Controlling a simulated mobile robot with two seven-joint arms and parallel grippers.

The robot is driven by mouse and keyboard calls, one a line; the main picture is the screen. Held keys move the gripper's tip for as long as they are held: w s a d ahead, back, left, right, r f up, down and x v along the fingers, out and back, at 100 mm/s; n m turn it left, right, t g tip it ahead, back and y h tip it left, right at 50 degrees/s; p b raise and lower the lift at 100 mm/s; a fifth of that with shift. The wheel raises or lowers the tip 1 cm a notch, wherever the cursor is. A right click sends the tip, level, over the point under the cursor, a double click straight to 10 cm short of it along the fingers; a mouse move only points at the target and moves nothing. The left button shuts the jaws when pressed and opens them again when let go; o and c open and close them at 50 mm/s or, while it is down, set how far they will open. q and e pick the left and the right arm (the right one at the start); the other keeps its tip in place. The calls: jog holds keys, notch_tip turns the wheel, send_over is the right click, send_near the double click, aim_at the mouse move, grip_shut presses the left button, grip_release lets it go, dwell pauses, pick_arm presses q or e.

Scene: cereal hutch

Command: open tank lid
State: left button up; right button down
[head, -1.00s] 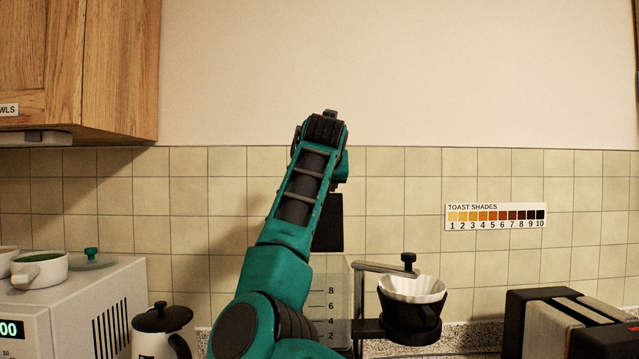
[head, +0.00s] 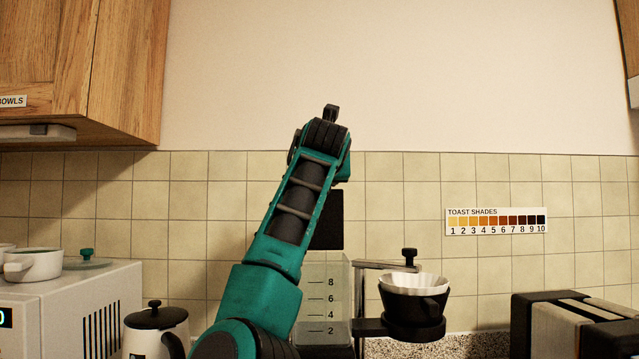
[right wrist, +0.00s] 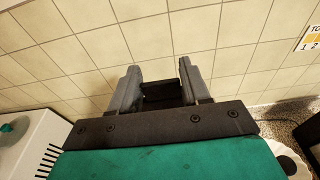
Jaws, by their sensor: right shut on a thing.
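The coffee maker's clear tank (head: 325,318), marked 2 to 8, stands partly behind my teal right arm in the head view. A black panel (head: 328,222), which looks like the tank lid, stands roughly upright above the tank. In the right wrist view my right gripper (right wrist: 160,76) points toward the tiled wall. Its grey fingers are shut on a black piece (right wrist: 161,91), which appears to be the lid. In the head view the right fingers are hidden behind the arm. My left gripper is not in view.
A black dripper (head: 412,312) with a white filter sits right of the tank, under a knobbed arm (head: 408,258). A toaster (head: 570,325) is at far right. A kettle (head: 155,325) and a microwave (head: 70,300) stand left. A wooden cabinet (head: 125,70) hangs upper left.

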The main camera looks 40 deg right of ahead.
jog(key=c, duration=0.6)
grip_release()
jog(key=shift+s, duration=0.1)
jog(key=b+v, duration=0.2)
jog(key=v, duration=1)
jog(key=shift+s+a, duration=0.25)
jog(key=shift+a, duration=0.05)
